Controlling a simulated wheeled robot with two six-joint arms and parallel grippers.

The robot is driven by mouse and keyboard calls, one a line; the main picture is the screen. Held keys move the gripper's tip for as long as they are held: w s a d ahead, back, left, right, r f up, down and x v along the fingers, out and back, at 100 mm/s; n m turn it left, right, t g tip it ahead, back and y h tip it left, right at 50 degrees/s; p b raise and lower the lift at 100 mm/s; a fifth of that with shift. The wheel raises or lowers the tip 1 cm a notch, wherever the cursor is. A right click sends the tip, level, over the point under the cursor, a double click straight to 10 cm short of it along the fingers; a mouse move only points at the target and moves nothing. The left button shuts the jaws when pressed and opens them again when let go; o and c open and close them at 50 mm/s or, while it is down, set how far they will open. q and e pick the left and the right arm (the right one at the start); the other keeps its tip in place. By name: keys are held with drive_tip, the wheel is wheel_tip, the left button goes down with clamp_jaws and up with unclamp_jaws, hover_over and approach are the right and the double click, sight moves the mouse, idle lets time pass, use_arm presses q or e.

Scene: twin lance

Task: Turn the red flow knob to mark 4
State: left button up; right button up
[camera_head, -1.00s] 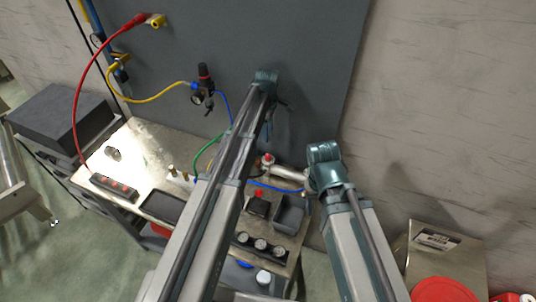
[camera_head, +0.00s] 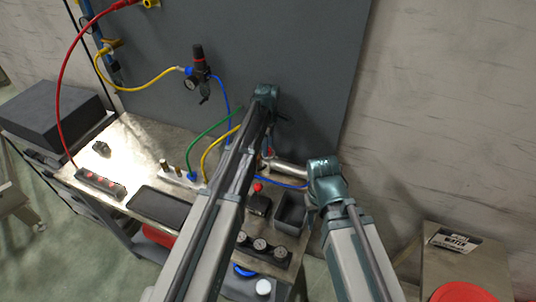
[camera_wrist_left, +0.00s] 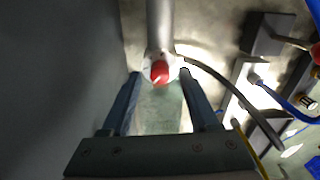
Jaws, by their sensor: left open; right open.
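A red knob (camera_wrist_left: 159,72) with a pale collar sits at the end of a silver cylinder (camera_wrist_left: 160,28) in the left wrist view. My left gripper (camera_wrist_left: 158,76) is open, with one finger on each side of the knob in the picture. I see gaps on both sides and no clear contact. In the head view, my left gripper (camera_head: 272,125) is by the grey panel, its fingers mostly hidden by the arm. A small red spot (camera_head: 269,151) below it looks like the knob. My right gripper (camera_head: 322,190) is low on the right, its fingers hidden. No mark numbers are readable.
A pressure regulator (camera_head: 197,68) hangs on the panel (camera_head: 310,50). Hoses cross near my left arm.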

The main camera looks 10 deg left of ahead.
use_arm(q)
drive_tip(key=shift+f, duration=0.6)
use_arm(e)
drive_tip(key=shift+f, duration=0.55)
use_arm(q)
clamp_jaws()
